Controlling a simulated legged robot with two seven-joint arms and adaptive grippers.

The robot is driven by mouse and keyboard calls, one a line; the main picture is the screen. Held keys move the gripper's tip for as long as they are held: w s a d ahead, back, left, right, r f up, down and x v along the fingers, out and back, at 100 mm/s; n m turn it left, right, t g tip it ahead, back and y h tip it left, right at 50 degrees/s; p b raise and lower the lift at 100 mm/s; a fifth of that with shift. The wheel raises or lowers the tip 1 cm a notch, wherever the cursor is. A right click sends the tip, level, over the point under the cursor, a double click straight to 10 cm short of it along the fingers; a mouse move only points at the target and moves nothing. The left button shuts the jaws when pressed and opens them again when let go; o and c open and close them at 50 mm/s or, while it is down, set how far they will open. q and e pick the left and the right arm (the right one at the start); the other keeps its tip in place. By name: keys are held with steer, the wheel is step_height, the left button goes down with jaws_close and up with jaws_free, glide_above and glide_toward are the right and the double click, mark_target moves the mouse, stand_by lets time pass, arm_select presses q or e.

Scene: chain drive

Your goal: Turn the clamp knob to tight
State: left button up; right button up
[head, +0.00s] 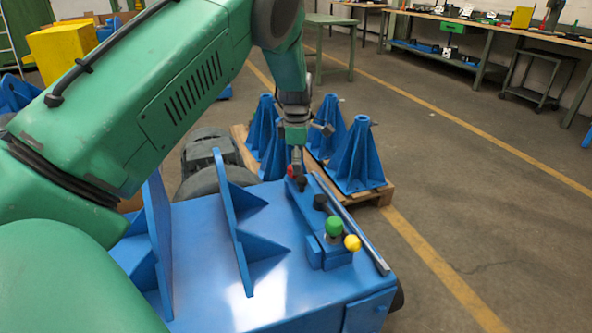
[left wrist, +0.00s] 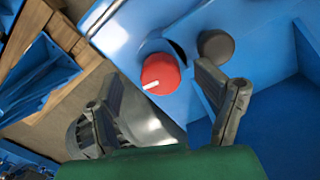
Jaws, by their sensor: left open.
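A red knob (head: 292,171) with a white pointer mark sits at the far end of the blue machine top. In the left wrist view the red knob (left wrist: 160,73) lies between the fingertips, its mark pointing left and slightly down. My left gripper (head: 298,168) comes down over it from above. In the left wrist view the fingers of my left gripper (left wrist: 158,80) are spread, with gaps on both sides of the knob. A dark grey knob (left wrist: 215,46) is close to the right fingertip. Any lettering for tight is not visible. My right gripper is not in view.
A green knob (head: 333,226), a yellow ball (head: 352,243) and a black knob (head: 321,202) stand nearer along the steel rail (head: 350,223). An upright blue bracket (head: 235,225) rises left of them. Blue stands (head: 355,160) sit on a pallet behind.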

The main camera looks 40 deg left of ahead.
mark_target(290, 167)
arm_select(q)
steer(key=shift+s+a+f, duration=0.3)
steer(key=shift+a+f, duration=0.15)
steer(key=shift+f, duration=0.15)
steer(key=shift+s+a+f, duration=0.3)
steer(key=shift+a+f, duration=0.1)
steer(key=shift+f, duration=0.15)
steer(key=shift+w+a+f, duration=0.2)
steer(key=shift+f, duration=0.05)
steer(key=shift+w, duration=0.1)
steer(key=shift+o, duration=0.6)
steer(key=shift+d+r, duration=0.25)
steer(key=shift+d, duration=0.1)
steer(key=c, duration=0.6)
steer(key=shift+w+d+r, duration=0.1)
steer(key=shift+w+d, duration=0.05)
steer(key=shift+d, duration=0.2)
steer(key=c, duration=0.4)
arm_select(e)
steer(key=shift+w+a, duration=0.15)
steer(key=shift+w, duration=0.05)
arm_select(q)
steer(key=shift+a, duration=0.1)
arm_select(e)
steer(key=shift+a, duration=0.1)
